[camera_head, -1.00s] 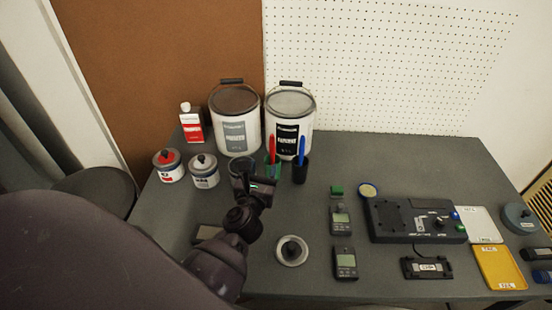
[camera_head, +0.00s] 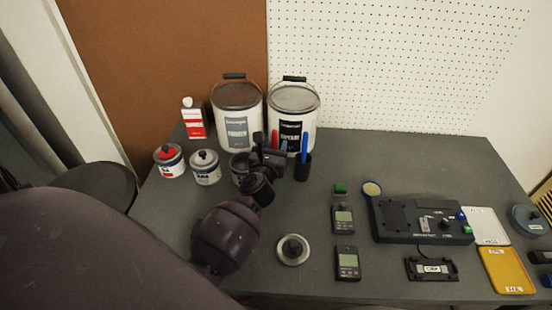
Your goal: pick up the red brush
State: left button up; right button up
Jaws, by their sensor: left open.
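The red brush (camera_head: 276,142) stands upright in front of the right-hand paint bucket. Only its upper handle shows; its lower part and the green cup seen earlier are hidden behind my left gripper. My left gripper (camera_head: 270,147) is open right at the brush, one finger on either side of the handle in the picture. I cannot tell whether the fingers touch it. My right gripper is not in view.
A blue brush (camera_head: 304,145) stands in a black cup (camera_head: 302,169) just right of my gripper. Two large buckets (camera_head: 236,120) (camera_head: 293,110) stand close behind. Small tins (camera_head: 205,168) are at left. Meters and a black device (camera_head: 420,221) lie at right.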

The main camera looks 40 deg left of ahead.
pick_arm(q)
jog(key=shift+w+a+r, duration=0.15)
jog(key=shift+w+a, duration=0.05)
jog(key=shift+w, duration=0.3)
grip_shut()
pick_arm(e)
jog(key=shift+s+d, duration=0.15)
